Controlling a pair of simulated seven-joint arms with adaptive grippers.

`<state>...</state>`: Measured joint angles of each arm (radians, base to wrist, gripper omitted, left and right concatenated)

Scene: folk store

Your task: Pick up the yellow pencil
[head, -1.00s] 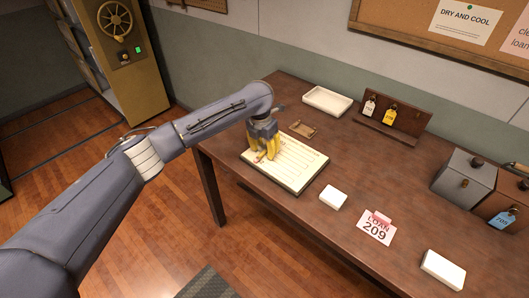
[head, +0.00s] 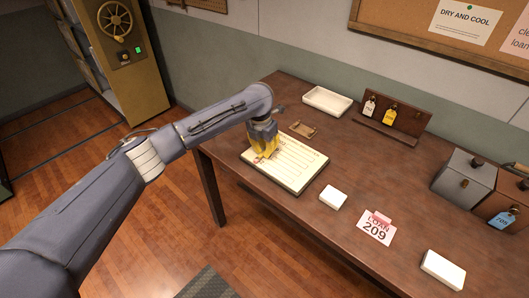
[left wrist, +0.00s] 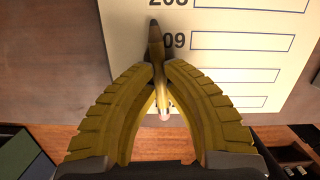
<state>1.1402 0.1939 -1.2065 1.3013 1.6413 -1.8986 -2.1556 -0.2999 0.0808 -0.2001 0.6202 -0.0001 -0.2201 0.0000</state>
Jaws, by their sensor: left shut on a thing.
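The yellow pencil (left wrist: 155,42) shows in the left wrist view between the fingertips of my left gripper (left wrist: 159,70). Its dark tip points up the picture and its pinkish end shows below, between the fingers. The yellow fingers are shut on it, over the lined page of the ledger (left wrist: 240,18). In the head view my left gripper (head: 264,152) is over the left part of the ledger (head: 300,172), and it mostly hides the pencil. I cannot tell whether the pencil touches the page. My right gripper is not in view.
A rack with tags (head: 395,125) and grey box (head: 464,180) stand farther right.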

